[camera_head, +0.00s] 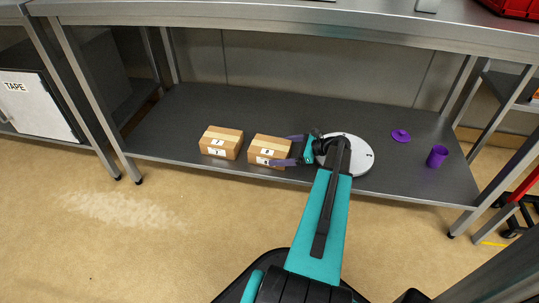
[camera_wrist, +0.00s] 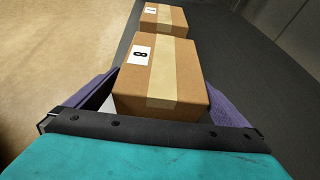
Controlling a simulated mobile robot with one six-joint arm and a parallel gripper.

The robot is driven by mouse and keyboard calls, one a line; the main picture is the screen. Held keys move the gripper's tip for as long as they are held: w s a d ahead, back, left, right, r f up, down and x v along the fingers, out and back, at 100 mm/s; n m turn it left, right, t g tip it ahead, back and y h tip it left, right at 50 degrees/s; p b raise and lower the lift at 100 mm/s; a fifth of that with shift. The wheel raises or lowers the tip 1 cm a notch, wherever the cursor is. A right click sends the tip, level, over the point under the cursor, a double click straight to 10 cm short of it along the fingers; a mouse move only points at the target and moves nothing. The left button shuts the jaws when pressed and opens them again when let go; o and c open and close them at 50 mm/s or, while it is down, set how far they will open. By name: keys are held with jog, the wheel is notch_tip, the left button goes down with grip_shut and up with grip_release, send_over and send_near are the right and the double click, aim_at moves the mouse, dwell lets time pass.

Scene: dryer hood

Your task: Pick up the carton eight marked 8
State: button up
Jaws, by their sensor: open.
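The carton eight (camera_head: 268,150), brown with pale tape and a white label marked 8, stands on the lower shelf. In the wrist view, carton eight (camera_wrist: 175,75) sits between the two purple fingers of my gripper (camera_wrist: 160,88), with its label to the left. My gripper (camera_head: 281,150) is open and reaches in from the right, one finger on the carton's far side and one on its near side. I cannot tell whether either finger touches it. The lower parts of the fingers are hidden behind the carton in the wrist view.
A second labelled carton (camera_head: 221,142) stands just left, beyond carton eight in the wrist view (camera_wrist: 165,19). A white round disc (camera_head: 348,166) lies under my arm. A purple lid (camera_head: 401,136) and purple cup (camera_head: 437,157) are at right. The tabletop (camera_head: 250,17) overhangs the shelf (camera_head: 190,110).

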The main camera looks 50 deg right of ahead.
jog(key=shift+w, duration=0.1)
jog(key=b+x, duration=0.3)
jog(key=shift+f, duration=0.35)
jog(key=shift+b+x, duration=0.35)
jog(key=shift+x, duration=0.5)
jog(key=shift+r, duration=0.1)
jog(key=c, duration=1.2)
jog(key=shift+r, duration=0.1)
jog(key=shift+r, duration=0.1)
